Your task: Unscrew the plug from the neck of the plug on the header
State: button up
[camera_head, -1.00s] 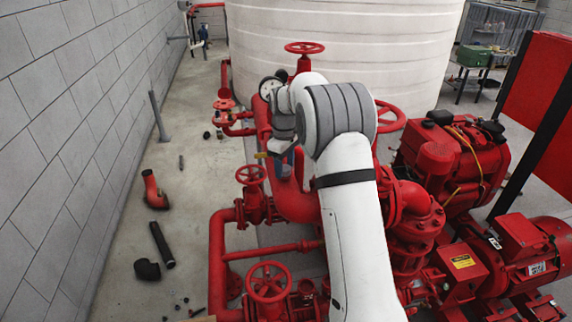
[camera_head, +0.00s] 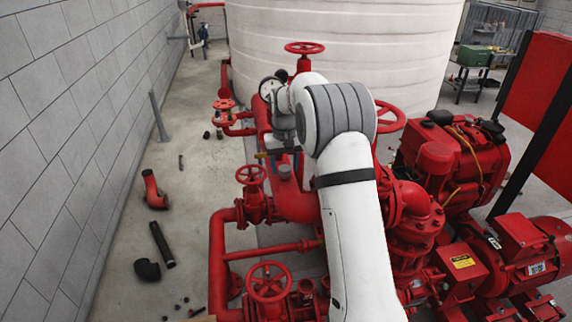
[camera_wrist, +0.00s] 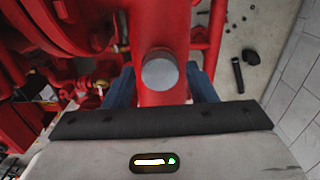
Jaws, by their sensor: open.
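The plug (camera_wrist: 160,73) is a grey round cap on the neck of the red header pipe (camera_wrist: 160,32), in the wrist view's upper middle. In the head view the grey plug (camera_head: 285,171) shows on top of the red header, just below my gripper (camera_head: 285,158). My gripper is open and empty. In the wrist view its blue fingers (camera_wrist: 161,80) stand left and right of the plug, apart from it. The neck is mostly hidden beneath the plug. Whether the fingertips reach down to the plug's height I cannot tell.
A red handwheel valve (camera_head: 251,176) stands left of the header and a pressure gauge (camera_head: 270,88) behind my gripper. Red pump pipework (camera_head: 410,205) lies to the right. Loose black and red pipe parts (camera_head: 162,245) lie on the floor near the wall.

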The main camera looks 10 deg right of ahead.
jog(key=m, duration=1.3)
jog(key=shift+m, duration=0.4)
jog(key=shift+c, duration=0.5)
jog(key=c, duration=0.8)
jog(key=n, duration=0.4)
jog(key=shift+n, duration=0.3)
jog(key=shift+c, duration=0.2)
jog(key=shift+n, duration=2.3)
